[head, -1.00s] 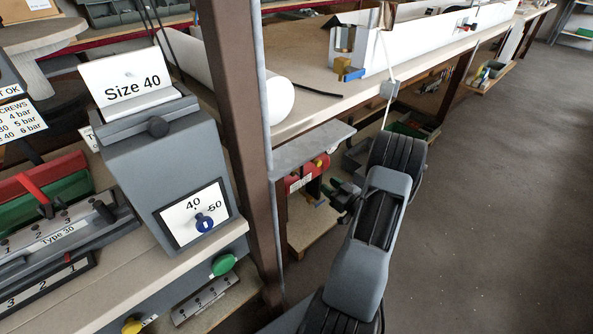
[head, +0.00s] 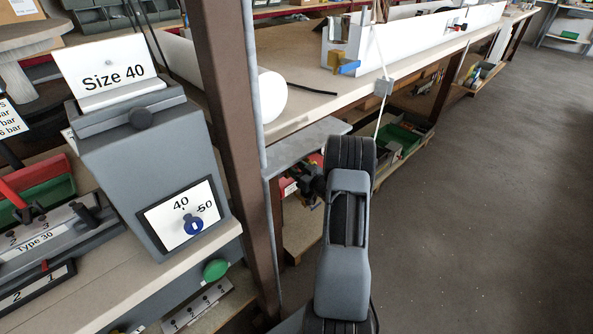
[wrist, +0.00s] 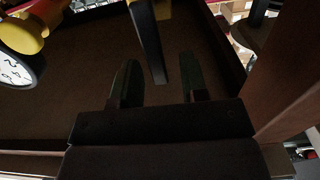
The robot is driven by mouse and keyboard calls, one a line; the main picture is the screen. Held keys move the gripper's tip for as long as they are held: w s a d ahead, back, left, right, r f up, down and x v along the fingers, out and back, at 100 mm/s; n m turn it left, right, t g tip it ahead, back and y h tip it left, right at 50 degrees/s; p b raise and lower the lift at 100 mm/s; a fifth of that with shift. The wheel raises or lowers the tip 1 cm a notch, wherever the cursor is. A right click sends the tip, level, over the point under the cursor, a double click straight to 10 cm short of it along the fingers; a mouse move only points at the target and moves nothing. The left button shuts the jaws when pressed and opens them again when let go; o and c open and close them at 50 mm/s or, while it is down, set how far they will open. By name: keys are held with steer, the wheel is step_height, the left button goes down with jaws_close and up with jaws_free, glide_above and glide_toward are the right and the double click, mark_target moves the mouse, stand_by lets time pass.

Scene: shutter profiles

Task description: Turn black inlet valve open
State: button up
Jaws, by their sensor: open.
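In the wrist view a long black lever (wrist: 148,35), which looks like the black inlet valve's handle, comes down from the top edge. Its lower end lies between the two dark fingers of my gripper (wrist: 159,68) in the picture. The fingers are apart, with a gap showing on each side of the lever. I cannot tell how deep the lever sits between them. The valve body is out of the wrist view. In the head view my arm hides the gripper, and I cannot make out the black valve there.
A yellow fitting (wrist: 24,36) and a white dial gauge (wrist: 14,71) are at the wrist view's left. In the head view a grey shelf (head: 305,144) and a brown post (head: 232,120) stand left of my arm. The floor (head: 480,180) on the right is clear.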

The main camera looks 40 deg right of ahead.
steer(key=shift+w, duration=0.3)
jaws_close()
stand_by(0.3)
